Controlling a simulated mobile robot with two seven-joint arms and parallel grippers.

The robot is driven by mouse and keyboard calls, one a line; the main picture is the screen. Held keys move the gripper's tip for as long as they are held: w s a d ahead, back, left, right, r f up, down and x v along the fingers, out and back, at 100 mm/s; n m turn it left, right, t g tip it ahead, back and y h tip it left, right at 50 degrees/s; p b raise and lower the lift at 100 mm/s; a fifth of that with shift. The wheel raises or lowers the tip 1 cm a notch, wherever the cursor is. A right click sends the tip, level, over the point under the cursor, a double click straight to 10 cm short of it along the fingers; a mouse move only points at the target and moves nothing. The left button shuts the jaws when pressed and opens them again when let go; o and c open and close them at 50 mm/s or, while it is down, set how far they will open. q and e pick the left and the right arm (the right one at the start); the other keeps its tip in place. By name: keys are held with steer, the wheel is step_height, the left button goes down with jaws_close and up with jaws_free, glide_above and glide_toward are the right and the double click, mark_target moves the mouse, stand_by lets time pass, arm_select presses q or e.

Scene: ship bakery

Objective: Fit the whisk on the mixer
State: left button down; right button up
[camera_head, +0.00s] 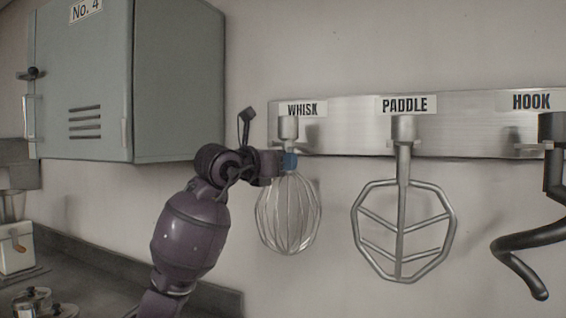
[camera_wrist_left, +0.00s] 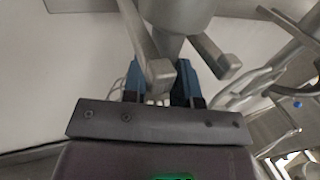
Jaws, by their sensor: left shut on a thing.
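The wire whisk (camera_head: 289,214) hangs upright under its WHISK label on the steel wall rail (camera_head: 345,132). My left gripper (camera_head: 289,161) is at the top of the whisk, just below its collar, and is shut on it. The mixer is not recognisable in either view. My right gripper is not in view.
The paddle (camera_head: 403,225) hangs to the right of the whisk, and the dark hook (camera_head: 535,262) hangs farther right. A grey wall cabinet (camera_head: 180,85) is at the upper left. Metal pots (camera_head: 32,300) stand on the counter at the lower left.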

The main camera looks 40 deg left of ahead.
arm_select(q)
steer(key=shift+s+r, duration=0.1)
steer(key=shift+r, duration=0.15)
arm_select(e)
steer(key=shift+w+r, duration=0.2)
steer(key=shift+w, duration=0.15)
arm_select(q)
steer(key=shift+s+d, duration=0.2)
steer(key=shift+s, duration=0.45)
steer(key=shift+s+d, duration=0.2)
steer(key=shift+s, duration=0.45)
steer(key=shift+s+d, duration=0.25)
steer(key=shift+s, duration=0.5)
steer(key=s+d+p, duration=0.1)
steer(key=s+d, duration=0.1)
steer(key=s, duration=0.6)
steer(key=shift+d, duration=0.3)
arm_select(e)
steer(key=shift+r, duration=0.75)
arm_select(q)
steer(key=shift+s, duration=0.1)
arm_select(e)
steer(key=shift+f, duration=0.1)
